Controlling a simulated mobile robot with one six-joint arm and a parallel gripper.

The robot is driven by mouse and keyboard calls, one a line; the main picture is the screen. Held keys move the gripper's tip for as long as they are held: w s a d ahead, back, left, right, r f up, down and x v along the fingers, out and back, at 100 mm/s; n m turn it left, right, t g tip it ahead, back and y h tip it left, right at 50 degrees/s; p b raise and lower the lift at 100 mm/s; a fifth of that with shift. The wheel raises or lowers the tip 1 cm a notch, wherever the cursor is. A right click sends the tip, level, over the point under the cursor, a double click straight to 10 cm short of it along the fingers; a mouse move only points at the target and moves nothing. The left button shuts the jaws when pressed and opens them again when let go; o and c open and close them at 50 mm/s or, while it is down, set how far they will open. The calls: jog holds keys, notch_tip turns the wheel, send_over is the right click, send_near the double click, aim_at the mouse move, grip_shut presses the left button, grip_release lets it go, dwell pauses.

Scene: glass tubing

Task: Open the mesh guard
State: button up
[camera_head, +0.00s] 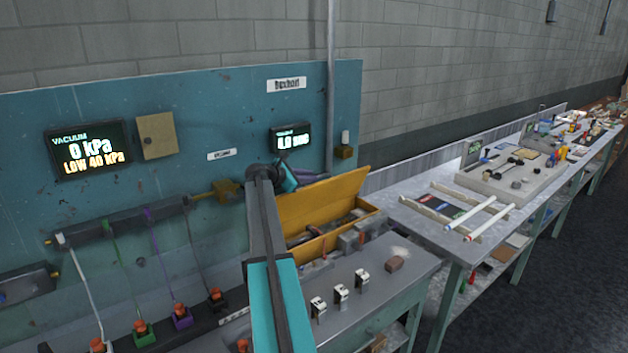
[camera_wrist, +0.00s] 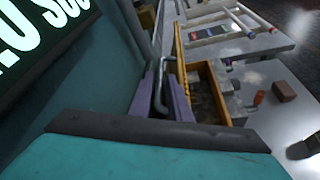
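The mesh guard, which I take to be the yellow hinged panel (camera_head: 322,199), stands raised and tilted over a yellow box (camera_head: 318,247). In the wrist view the panel (camera_wrist: 180,62) is seen nearly edge-on, beside the open box (camera_wrist: 212,88). My gripper (camera_head: 308,179) is at the panel's upper edge, on its wall side, partly hidden in the head view. In the wrist view its purple fingers (camera_wrist: 165,98) stand apart on either side of a bent grey bar (camera_wrist: 160,88). I cannot tell whether they press on the bar. No mesh weave can be made out.
A teal wall panel with displays (camera_head: 88,150) is close on the left. Small silver pieces (camera_head: 341,293) and a brown block (camera_head: 395,263) lie on the grey bench (camera_head: 365,310). A second table with white tubes (camera_head: 488,222) stands to the right.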

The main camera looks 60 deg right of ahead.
jog(key=b+v, duration=0.2)
jog(key=v, duration=0.7)
jog(key=shift+s+a+r+b, duration=0.1)
jog(key=shift+a+r+b, duration=0.1)
jog(key=shift+a+b, duration=0.2)
jog(key=shift+d, duration=0.1)
